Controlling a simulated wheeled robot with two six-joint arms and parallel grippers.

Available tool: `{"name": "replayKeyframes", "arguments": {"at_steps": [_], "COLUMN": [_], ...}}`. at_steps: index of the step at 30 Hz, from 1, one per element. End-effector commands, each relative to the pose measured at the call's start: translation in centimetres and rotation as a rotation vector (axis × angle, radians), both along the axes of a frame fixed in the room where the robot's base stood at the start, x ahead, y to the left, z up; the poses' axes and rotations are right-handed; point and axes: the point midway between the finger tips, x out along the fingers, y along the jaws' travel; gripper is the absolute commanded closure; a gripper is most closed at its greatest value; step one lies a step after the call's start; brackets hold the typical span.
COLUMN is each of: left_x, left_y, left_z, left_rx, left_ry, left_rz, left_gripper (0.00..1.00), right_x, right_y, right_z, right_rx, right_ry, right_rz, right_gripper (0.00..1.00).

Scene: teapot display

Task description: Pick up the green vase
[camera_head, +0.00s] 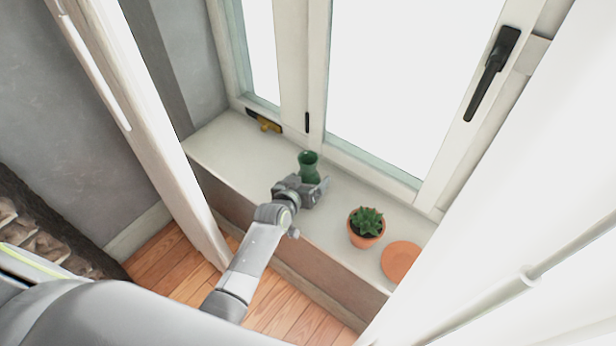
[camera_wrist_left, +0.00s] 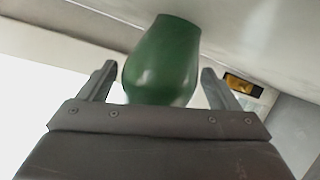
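The green vase (camera_head: 308,162) stands upright on the white window sill (camera_head: 228,143), close to the window frame. My left gripper (camera_head: 308,184) is at the near side of the vase and hides part of its lower body. The gripper is open; I see no clear contact with the vase. My right gripper is not in view.
A potted succulent (camera_head: 366,226) and a round terracotta piece (camera_head: 401,262) sit on the sill to the right. A yellow and black object (camera_head: 264,121) lies at the far left of the sill. Window frames stand behind, and a white panel (camera_head: 520,200) borders the right.

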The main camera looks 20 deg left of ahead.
Motion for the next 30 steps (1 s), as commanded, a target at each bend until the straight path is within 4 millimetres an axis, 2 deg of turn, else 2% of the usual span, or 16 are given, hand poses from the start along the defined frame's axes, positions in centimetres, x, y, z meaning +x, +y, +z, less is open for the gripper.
{"name": "replayKeyframes", "arguments": {"at_steps": [2,13,23,30], "left_x": [0.0,0.0,0.1,0.1], "left_y": [0.0,0.0,0.0,-0.1], "left_z": [0.0,0.1,0.7,3.7], "left_rx": [0.0,0.0,0.0,0.0], "left_ry": [0.0,-0.003,-0.005,-0.008], "left_rz": [0.0,0.0,-0.001,0.0], "left_gripper": [0.26,0.74,0.74,0.74], "right_x": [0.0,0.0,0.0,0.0], "right_y": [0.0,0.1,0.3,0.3], "right_z": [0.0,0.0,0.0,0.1], "right_rx": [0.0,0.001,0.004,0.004], "right_ry": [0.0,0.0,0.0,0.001], "right_rz": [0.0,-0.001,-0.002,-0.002], "right_gripper": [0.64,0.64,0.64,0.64]}}
